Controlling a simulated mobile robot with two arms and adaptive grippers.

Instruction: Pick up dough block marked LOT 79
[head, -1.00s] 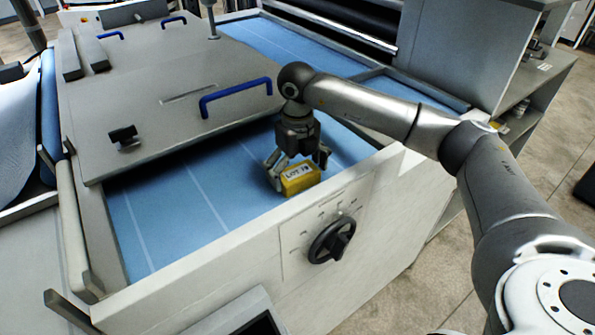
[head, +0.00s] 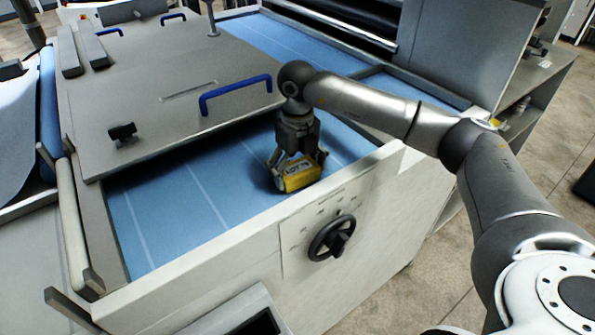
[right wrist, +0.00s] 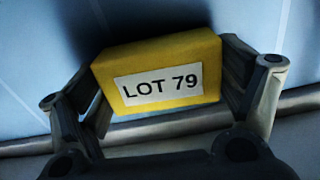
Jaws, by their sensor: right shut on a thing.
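The yellow dough block (head: 301,181) has a white label; in the right wrist view the block (right wrist: 158,55) reads LOT 79. It is at the blue belt (head: 215,205), close behind the white front panel. My right gripper (head: 297,172) comes down from above and is shut on the block, one finger on each side. In the right wrist view the fingers (right wrist: 162,90) touch its left and right ends. I cannot tell whether the block still rests on the belt. My left gripper is not in view.
A grey cover (head: 165,90) with a blue handle (head: 236,95) lies over the belt behind and left of the gripper. The white front panel (head: 215,255) with a black knob (head: 332,237) stands just in front. Bare belt lies to the left.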

